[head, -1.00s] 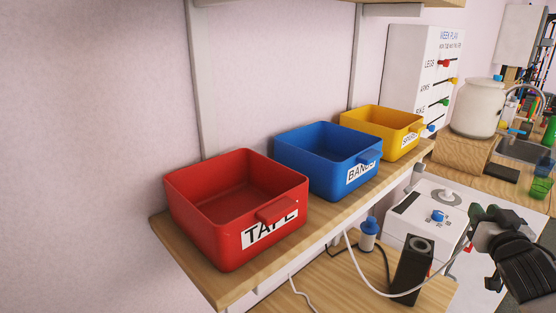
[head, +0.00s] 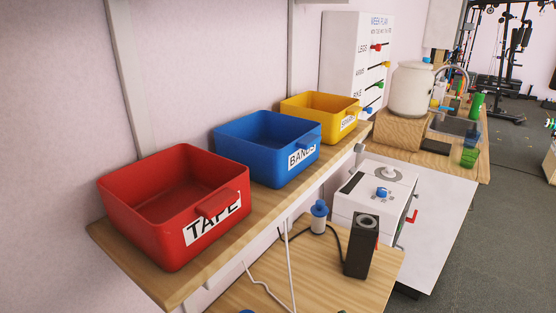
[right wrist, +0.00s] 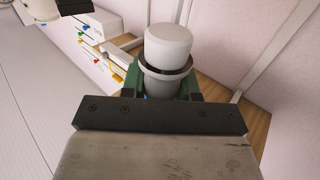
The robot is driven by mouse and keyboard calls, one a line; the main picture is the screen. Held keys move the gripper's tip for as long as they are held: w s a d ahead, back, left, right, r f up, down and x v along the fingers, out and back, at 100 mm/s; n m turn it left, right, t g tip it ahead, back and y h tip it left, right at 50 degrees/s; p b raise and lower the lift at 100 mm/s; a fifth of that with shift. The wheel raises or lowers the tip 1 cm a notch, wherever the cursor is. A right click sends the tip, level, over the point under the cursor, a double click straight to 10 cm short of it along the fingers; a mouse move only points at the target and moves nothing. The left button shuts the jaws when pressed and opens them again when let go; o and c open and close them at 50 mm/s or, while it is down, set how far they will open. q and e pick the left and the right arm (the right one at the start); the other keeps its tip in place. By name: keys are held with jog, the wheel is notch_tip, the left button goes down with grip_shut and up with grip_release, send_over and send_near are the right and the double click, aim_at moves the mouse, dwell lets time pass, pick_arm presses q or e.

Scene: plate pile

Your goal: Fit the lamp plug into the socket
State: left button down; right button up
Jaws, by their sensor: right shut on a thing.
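In the right wrist view, my right gripper (right wrist: 168,98) is shut on a white cylinder with a grey collar, which looks like the lamp plug (right wrist: 168,45). Its lower end is hidden by the gripper. A black upright block with a round recess in its top, which looks like the socket (head: 361,250), stands on the lower wooden table in the head view. The plug is apart from any socket that I can see. White cords (head: 290,265) hang by the table; their ends are out of view. My left gripper is not in view.
A shelf (head: 185,287) above holds red (head: 150,235), blue (head: 250,160) and yellow (head: 300,107) bins. A white cabinet (head: 350,205) with a blue knob stands beyond. Bare tabletop (head: 310,285) lies left of the block.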

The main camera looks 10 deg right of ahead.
jog(key=w+d+r+h, duration=0.1)
jog(key=w+d+r, duration=0.3)
jog(key=w+d, duration=0.85)
jog(key=w+d+r+m+h, duration=0.1)
jog(key=w+d+r, duration=0.1)
jog(key=d+r, duration=0.4)
jog(key=w+d+r+m+h, duration=0.1)
jog(key=d+r+m+h, duration=0.1)
jog(key=d+r, duration=0.5)
jog(key=shift+w+d+g+h, duration=0.3)
jog(key=shift+w+d, duration=0.05)
jog(key=shift+d, duration=0.6)
